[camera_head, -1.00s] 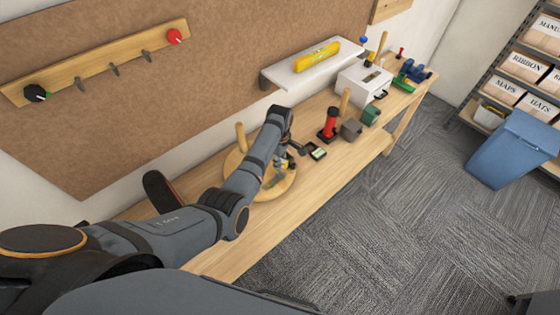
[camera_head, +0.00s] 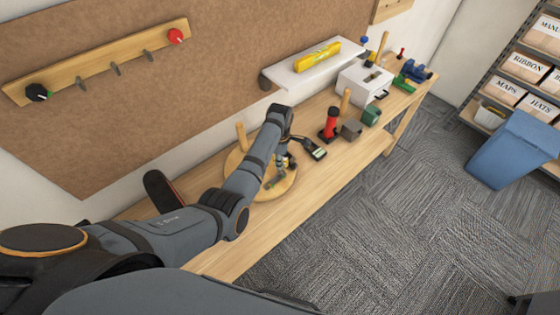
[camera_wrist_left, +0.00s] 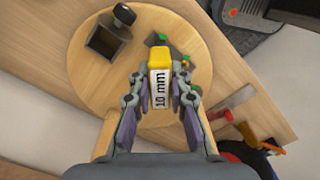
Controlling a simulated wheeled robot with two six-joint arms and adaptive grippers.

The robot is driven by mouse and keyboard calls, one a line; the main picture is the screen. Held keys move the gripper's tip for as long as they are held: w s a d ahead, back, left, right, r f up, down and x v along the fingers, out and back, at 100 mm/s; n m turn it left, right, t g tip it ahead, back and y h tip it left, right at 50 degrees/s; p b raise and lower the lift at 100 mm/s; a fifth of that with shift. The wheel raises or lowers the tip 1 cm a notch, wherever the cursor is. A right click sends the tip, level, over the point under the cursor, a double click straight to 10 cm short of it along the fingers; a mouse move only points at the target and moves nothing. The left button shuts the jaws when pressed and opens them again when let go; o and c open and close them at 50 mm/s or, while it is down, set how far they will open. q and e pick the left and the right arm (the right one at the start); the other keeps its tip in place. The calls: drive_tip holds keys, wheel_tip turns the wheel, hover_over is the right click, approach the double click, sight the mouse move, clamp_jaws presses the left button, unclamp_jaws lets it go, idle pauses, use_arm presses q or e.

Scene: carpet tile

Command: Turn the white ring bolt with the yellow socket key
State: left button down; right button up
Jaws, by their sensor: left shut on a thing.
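In the left wrist view, my left gripper (camera_wrist_left: 160,100) is shut on the yellow socket key (camera_wrist_left: 159,62), which has a white "10 mm" label facing the camera. The gripper is over a round wooden board (camera_wrist_left: 205,30). In the head view, my left gripper (camera_head: 281,168) is above the same board (camera_head: 258,189), and the key is mostly hidden there. Small green and grey parts (camera_wrist_left: 184,60) show just beyond the key. I cannot make out the white ring bolt; the key and gripper may cover it. My right gripper is not in view.
A wooden post (camera_head: 241,137) stands at the board's back. A dark device (camera_head: 314,148), a red-and-black tool (camera_head: 329,125) and grey (camera_head: 351,129) and green (camera_head: 371,115) blocks stand to the right. A white shelf (camera_head: 308,66) holds a yellow level (camera_head: 317,57).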

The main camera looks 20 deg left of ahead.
use_arm(q)
drive_tip(key=shift+r, duration=2.15)
